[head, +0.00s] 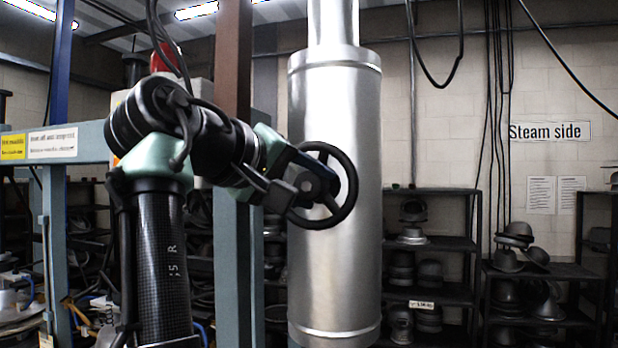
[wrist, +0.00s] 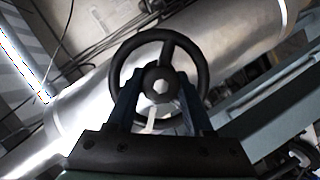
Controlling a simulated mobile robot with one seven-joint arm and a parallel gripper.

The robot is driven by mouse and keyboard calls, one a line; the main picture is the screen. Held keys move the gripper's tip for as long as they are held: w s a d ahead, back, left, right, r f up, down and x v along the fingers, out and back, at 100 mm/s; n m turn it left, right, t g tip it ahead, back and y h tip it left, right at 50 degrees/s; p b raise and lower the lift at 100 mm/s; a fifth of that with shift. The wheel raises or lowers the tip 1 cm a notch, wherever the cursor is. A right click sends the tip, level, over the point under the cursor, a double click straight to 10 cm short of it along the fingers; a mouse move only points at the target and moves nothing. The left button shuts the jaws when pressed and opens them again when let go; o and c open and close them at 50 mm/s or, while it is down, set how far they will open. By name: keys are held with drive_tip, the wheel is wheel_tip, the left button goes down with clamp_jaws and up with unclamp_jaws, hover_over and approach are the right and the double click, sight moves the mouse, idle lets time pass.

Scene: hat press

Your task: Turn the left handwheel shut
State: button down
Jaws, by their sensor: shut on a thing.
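A black handwheel (head: 351,178) with spokes and a round hub stands in front of a large silver cylinder. It is the only handwheel I can make out clearly. My gripper (head: 311,184) reaches it from the left in the head view and hides part of its rim and hub. In the wrist view the handwheel (wrist: 165,37) faces the camera, and the two blue fingers of my gripper (wrist: 159,84) lie on either side of its hub, inside the rim. The gripper is shut on the handwheel. The exact finger contact is too dark to tell.
The silver cylinder (head: 335,270) stands close behind the wheel. A brown post (head: 232,60) and a blue-grey frame (head: 90,142) stand near my arm. Shelves (head: 432,240) with hat forms line the back wall, under a "Steam side" sign (head: 549,132).

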drive_tip(key=m+y, duration=0.2)
drive_tip(key=m, duration=0.1)
drive_tip(key=shift+p, duration=0.3)
drive_tip(key=shift+f+m+y, duration=0.1)
drive_tip(key=shift+m+y, duration=1)
drive_tip(key=shift+m, duration=0.3)
drive_tip(key=c, duration=0.6)
unclamp_jaws()
drive_tip(key=shift+s, duration=0.1)
drive_tip(key=b+v, duration=0.6)
drive_tip(key=v, duration=0.7)
drive_tip(key=shift+d+f, duration=0.1)
drive_tip(key=shift+f, duration=0.05)
